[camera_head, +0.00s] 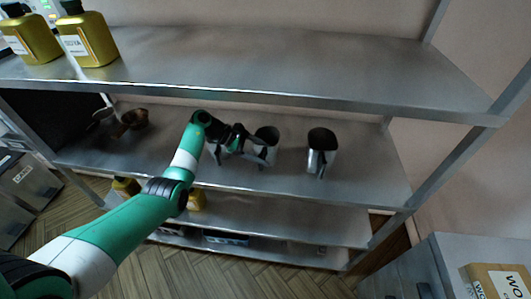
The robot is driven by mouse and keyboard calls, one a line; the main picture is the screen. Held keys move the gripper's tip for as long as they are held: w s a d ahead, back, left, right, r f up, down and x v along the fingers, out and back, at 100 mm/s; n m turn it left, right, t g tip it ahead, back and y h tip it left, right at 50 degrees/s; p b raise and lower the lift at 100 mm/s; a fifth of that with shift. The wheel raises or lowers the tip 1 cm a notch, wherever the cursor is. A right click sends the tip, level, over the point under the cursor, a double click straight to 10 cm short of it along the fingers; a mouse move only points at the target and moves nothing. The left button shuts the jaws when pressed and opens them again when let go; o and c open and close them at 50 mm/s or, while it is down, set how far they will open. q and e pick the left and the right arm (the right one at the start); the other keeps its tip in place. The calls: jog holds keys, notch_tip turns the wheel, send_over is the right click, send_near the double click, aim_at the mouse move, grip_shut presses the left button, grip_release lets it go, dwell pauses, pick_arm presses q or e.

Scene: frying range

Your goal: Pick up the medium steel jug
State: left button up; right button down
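Steel jugs with dark insides stand upright on the middle shelf. One jug (321,148) stands clear on the right, with its handle toward me. Another, smaller-looking jug (267,136) stands to its left, partly hidden by my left gripper. I cannot tell for certain which one is the medium jug. My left gripper (259,152) comes in from the left and is at the front left of the partly hidden jug. It overlaps that jug in the view; I cannot tell whether it touches it or whether its fingers are open. My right gripper is not in view.
The upper shelf (260,65) overhangs the middle shelf (370,165). Yellow bottles (88,40) stand on it at the left. Brown pans or bowls (130,121) lie at the left of the middle shelf. The middle shelf is bare right of the clear jug. A box (500,281) is at bottom right.

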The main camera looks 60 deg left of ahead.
pick_arm(q)
grip_shut()
jog(key=shift+r, duration=0.15)
jog(key=shift+r, duration=0.25)
jog(key=s+d+r+p, duration=0.2)
jog(key=s+d, duration=0.8)
jog(key=d, duration=0.4)
jog(key=shift+s+d+r, duration=0.3)
jog(key=shift+s+r, duration=0.05)
